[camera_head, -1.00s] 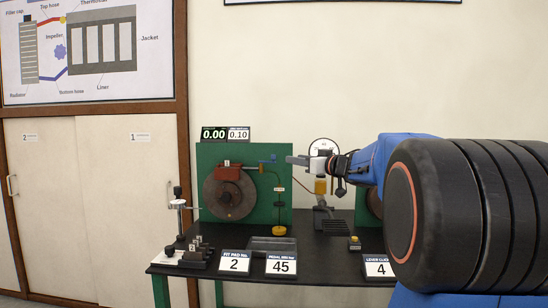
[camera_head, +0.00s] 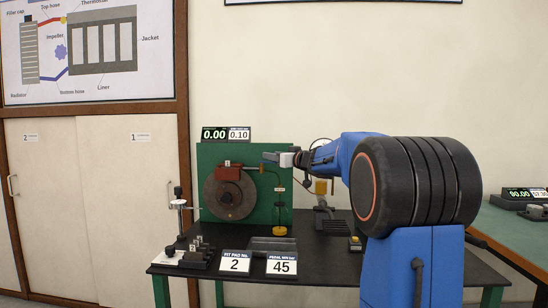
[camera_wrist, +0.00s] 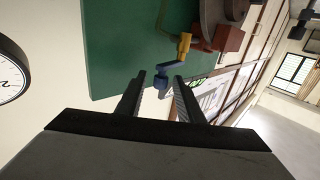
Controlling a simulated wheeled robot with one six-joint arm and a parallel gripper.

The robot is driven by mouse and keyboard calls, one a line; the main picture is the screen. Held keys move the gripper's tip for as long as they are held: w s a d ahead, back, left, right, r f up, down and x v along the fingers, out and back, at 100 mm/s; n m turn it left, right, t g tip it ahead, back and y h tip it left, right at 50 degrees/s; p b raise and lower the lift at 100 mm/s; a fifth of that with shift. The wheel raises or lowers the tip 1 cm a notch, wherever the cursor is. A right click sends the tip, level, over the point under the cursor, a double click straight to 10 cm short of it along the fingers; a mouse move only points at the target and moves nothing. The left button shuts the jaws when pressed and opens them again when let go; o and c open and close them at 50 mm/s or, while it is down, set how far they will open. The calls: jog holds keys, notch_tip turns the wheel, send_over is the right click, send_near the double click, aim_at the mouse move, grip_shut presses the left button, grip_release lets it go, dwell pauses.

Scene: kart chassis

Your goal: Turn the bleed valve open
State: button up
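The bleed valve, a small blue lever (camera_wrist: 160,82), shows in the wrist view beside a yellow fitting (camera_wrist: 184,43) and the red caliper (camera_wrist: 228,38). My gripper (camera_wrist: 160,76) is open, with one finger on each side of the blue lever's end. I cannot tell whether either finger touches it. In the head view, my gripper (camera_head: 268,156) is at the upper right of the green board (camera_head: 270,190), just right of the red caliper (camera_head: 229,173), and largely covers the valve.
A brown disc (camera_head: 228,200) sits on the board below the caliper. The black bench (camera_head: 330,248) holds trays, number cards and a stand (camera_head: 179,212) at left. A wall clock (camera_wrist: 10,70) shows in the wrist view.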

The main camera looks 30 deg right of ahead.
grip_shut()
jog(key=shift+w, duration=0.1)
jog(key=shift+w+d+n+y, duration=0.25)
jog(key=shift+n+y, duration=0.35)
jog(key=shift+y, duration=0.3)
jog(key=shift+w+d+n+g+y, duration=0.1)
jog(key=shift+n+g+y, duration=0.2)
jog(key=shift+n+y, duration=0.25)
jog(key=shift+w+d+n+g+y, duration=0.1)
jog(key=shift+n+g+y, duration=0.25)
jog(key=shift+y, duration=0.4)
grip_release()
